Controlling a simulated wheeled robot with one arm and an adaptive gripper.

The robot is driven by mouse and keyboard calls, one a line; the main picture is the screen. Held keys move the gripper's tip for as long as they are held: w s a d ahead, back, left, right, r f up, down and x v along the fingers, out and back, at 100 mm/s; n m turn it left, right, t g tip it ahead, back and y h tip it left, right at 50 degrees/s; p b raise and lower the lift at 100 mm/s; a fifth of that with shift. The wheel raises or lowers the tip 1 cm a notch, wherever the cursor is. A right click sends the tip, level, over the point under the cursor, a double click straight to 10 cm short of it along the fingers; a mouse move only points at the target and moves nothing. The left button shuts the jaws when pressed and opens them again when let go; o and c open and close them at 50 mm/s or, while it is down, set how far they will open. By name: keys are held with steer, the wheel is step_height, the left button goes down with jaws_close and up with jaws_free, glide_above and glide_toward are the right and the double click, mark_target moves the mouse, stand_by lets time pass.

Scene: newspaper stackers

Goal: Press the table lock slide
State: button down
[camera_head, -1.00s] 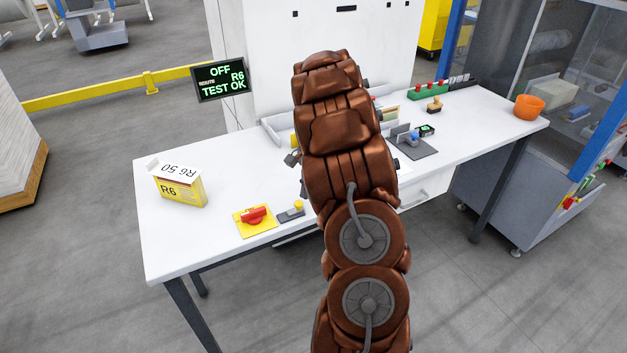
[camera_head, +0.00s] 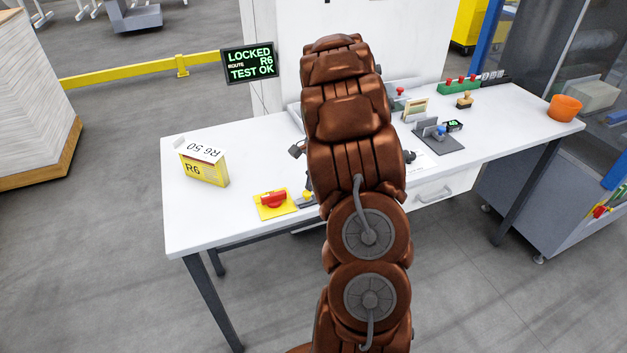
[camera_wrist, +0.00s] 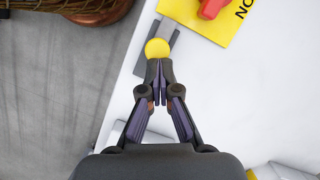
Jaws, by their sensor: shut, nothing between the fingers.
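The table lock slide is a grey piece with a round yellow knob, at the table's front edge beside the red switch. In the wrist view the yellow knob (camera_wrist: 157,48) sits at the tips of my gripper (camera_wrist: 158,82), which is shut with nothing between the fingers. The fingertips touch or nearly touch the knob's near side. In the head view the slide (camera_head: 309,202) is partly hidden by my arm, and most of my gripper is hidden too.
A red switch on a yellow plate (camera_head: 275,204) is just left of the slide. A yellow R6 box (camera_head: 204,168) stands farther left on the white table (camera_head: 230,215).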

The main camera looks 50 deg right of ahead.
steer(key=shift+d, duration=0.15)
steer(key=d, duration=0.1)
steer(key=d+r, duration=0.1)
steer(key=d, duration=0.2)
steer(key=shift+w+d+r, duration=0.15)
steer(key=shift+d+r, duration=0.1)
steer(key=shift+r, duration=0.1)
steer(key=b+v, duration=0.2)
steer(key=v, duration=0.7)
steer(key=shift+a, duration=0.2)
stand_by(0.3)
